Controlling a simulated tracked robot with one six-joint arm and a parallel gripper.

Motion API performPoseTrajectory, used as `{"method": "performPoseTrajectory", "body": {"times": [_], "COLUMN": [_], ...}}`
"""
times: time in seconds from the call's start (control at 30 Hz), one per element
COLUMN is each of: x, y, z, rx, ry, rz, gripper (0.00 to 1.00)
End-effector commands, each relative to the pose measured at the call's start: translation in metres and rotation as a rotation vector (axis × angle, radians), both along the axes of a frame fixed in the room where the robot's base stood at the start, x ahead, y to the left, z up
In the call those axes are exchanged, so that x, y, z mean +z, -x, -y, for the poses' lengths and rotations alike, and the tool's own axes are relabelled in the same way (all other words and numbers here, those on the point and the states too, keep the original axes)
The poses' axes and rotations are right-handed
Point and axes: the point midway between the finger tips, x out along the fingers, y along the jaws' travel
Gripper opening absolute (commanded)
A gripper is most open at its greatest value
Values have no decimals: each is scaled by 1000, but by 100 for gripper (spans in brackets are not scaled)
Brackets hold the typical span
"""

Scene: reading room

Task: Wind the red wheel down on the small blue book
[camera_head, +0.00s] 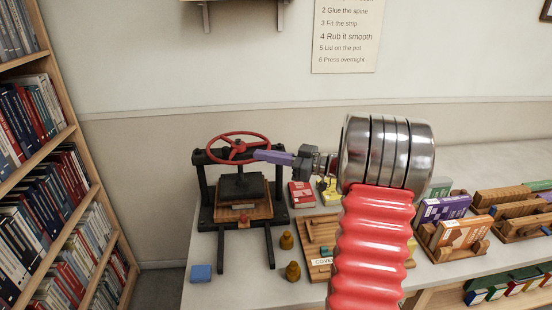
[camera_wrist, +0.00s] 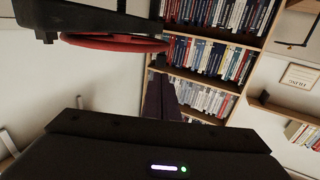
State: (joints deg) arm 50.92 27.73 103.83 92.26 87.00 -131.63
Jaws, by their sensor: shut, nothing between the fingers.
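The red wheel (camera_head: 238,148) lies flat on top of a black press (camera_head: 202,190). It also shows nearly edge-on in the wrist view (camera_wrist: 115,42). My gripper (camera_head: 258,155), with purple fingers, is shut and empty at the right rim of the wheel. The fingers also show in the wrist view (camera_wrist: 161,95), beside the wheel's rim; I cannot tell whether they touch it. The dark platen (camera_head: 242,187) hangs above a wooden board (camera_head: 262,209) on the press bed. A small blue block-like thing (camera_head: 201,272) lies on the table, front left; I cannot tell whether it is the book.
A red book (camera_head: 301,195) lies right of the press. Brass-coloured weights (camera_head: 286,241) stand in front. Wooden racks with books (camera_head: 462,235) fill the table's right side. A tall bookcase (camera_head: 60,150) stands at left. My red arm hides part of the table.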

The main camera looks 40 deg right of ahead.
Motion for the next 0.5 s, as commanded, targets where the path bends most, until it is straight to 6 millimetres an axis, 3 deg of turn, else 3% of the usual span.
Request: {"method": "performPoseTrajectory", "body": {"times": [0.5], "x": [-1], "y": [-59], "z": [-42], "rx": [1], "ry": [-1], "rz": [-1], "gripper": [0]}}
